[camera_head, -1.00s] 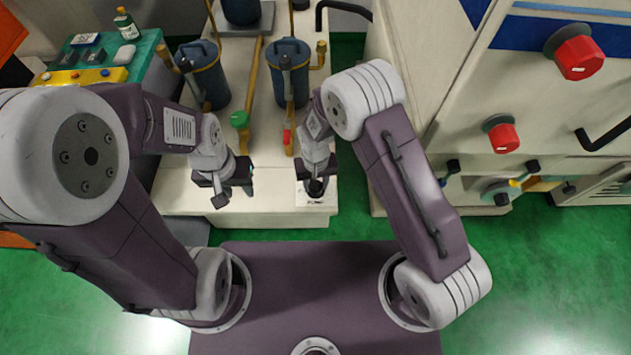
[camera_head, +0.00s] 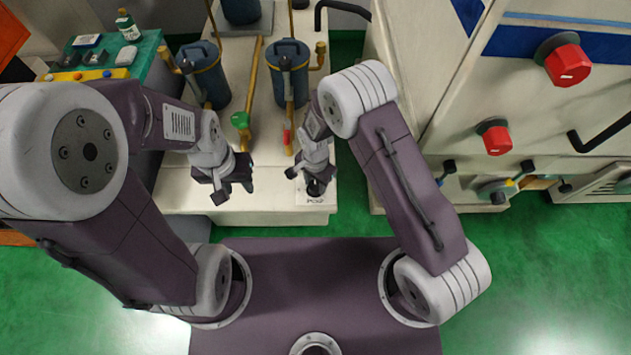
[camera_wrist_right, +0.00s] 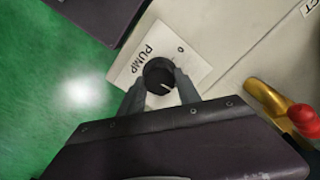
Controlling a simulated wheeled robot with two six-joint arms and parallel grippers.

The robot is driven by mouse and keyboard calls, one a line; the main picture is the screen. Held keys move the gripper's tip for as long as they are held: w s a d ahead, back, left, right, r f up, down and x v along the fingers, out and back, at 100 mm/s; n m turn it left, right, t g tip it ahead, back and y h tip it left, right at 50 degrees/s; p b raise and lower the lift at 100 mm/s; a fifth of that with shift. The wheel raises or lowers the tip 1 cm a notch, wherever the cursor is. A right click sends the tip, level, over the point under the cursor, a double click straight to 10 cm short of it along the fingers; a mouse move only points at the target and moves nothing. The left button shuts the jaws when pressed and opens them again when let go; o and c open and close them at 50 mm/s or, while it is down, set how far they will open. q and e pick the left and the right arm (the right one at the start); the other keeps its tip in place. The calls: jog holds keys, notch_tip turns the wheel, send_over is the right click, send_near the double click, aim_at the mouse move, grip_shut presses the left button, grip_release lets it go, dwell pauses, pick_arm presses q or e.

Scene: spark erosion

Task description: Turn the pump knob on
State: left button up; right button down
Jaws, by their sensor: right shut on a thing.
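The pump knob (camera_wrist_right: 159,73) is a small round black knob with a white mark. It stands on a white label plate reading PUMP (camera_wrist_right: 140,60) in the right wrist view. In the head view the plate (camera_head: 316,200) is at the front edge of the pale bench, with the knob mostly hidden. My right gripper (camera_wrist_right: 160,90) has one finger on each side of the knob and is shut on it. It also shows in the head view (camera_head: 310,180), turned on the plate. My left gripper (camera_head: 232,190) hangs over the bench to the left, open and empty.
Blue canister filters (camera_head: 288,75) with brass pipes stand behind. A green-handled valve (camera_head: 240,120) and a red-handled valve (camera_head: 287,137) are near the grippers. A machine with red knobs (camera_head: 497,140) stands at the right. The green floor (camera_head: 540,270) is clear in front.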

aim_at(315, 185)
jog(key=shift+m, duration=0.5)
dwell(0.3)
jog(key=c, duration=0.9)
grip_release()
jog(key=shift+a, duration=0.1)
jog(key=shift+o, duration=0.2)
jog(key=shift+r, duration=0.15)
notch_tip(315, 185, up, 9)
jog(key=shift+f, duration=0.1)
jog(key=shift+s, duration=0.15)
